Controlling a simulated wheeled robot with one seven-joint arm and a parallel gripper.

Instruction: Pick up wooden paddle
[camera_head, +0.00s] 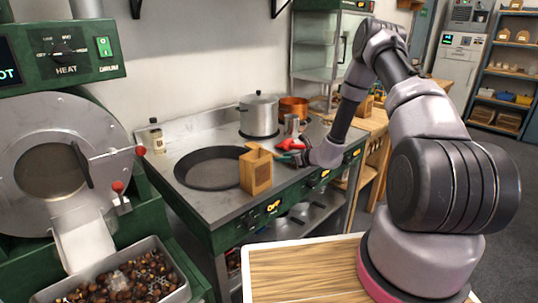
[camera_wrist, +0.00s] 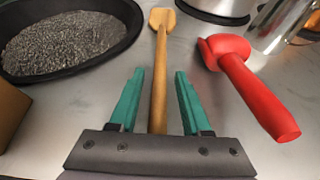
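The wooden paddle (camera_wrist: 160,60) lies on the steel worktop in the wrist view, its handle running lengthwise between my two green fingers and its wide end pointing away. My gripper (camera_wrist: 157,76) is open, with a visible gap between each finger and the handle. Whether the fingers are level with the handle or above it is unclear. In the head view my gripper (camera_head: 287,157) is low over the worktop behind a wooden box. I cannot make out the paddle there.
A red-handled tool (camera_wrist: 255,88) lies close right of my gripper. A black pan (camera_wrist: 75,40) of grey grains is at left. The wooden box (camera_head: 256,172) stands at the counter's front. A steel pot (camera_head: 259,115) and a copper pot (camera_head: 294,107) stand behind.

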